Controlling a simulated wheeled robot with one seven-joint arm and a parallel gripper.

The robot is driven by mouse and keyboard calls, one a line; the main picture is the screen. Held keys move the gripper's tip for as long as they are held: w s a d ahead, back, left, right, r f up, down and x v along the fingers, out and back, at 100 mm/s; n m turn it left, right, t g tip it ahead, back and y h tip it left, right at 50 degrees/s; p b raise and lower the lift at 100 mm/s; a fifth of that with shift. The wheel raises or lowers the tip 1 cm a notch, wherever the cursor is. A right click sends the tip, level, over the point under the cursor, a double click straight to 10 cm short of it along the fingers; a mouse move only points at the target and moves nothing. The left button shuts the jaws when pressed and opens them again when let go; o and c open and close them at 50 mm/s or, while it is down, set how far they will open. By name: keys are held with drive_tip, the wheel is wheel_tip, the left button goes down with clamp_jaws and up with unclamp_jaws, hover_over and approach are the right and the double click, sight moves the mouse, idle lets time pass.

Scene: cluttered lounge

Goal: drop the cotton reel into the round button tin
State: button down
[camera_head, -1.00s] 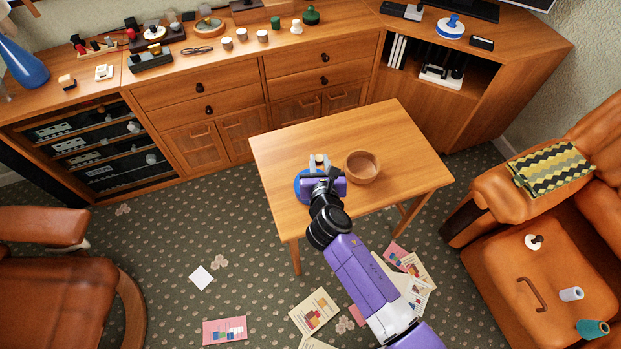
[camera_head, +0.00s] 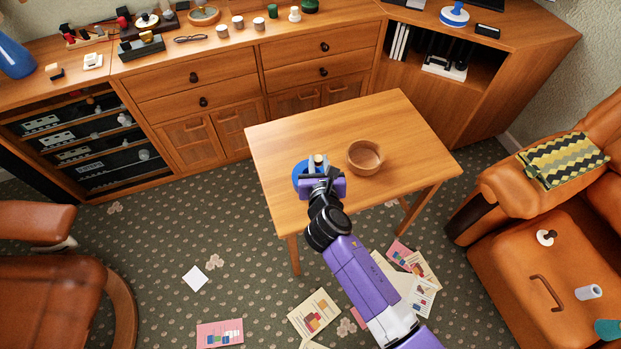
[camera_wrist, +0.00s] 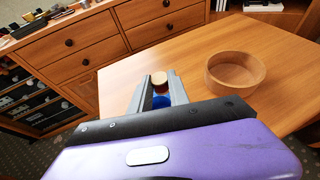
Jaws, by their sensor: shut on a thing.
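My gripper (camera_head: 319,165) is shut on a small reel with a pale wooden top (camera_head: 319,158), held upright between the fingertips. In the wrist view the reel (camera_wrist: 159,78) shows a dark reddish band under its top. A blue round thing on the table (camera_head: 299,172), probably the button tin, lies below and partly behind my gripper. In the wrist view a patch of its blue (camera_wrist: 161,102) shows between the fingers, under the reel. Its inside is hidden, and I cannot tell the height gap.
A round wooden bowl (camera_head: 350,166) stands on the table (camera_head: 402,125), right of my gripper. The table is otherwise bare. A cabinet (camera_head: 228,93) with small objects on top stands behind. Papers (camera_head: 314,313) lie on the floor. Spools (camera_head: 588,292) lie on the orange armchair (camera_head: 505,262).

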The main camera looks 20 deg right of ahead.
drive_tip(key=c, duration=1.2)
unclamp_jaws()
drive_tip(key=shift+o, duration=0.2)
drive_tip(key=p+v, duration=0.1)
drive_tip(key=v, duration=0.7)
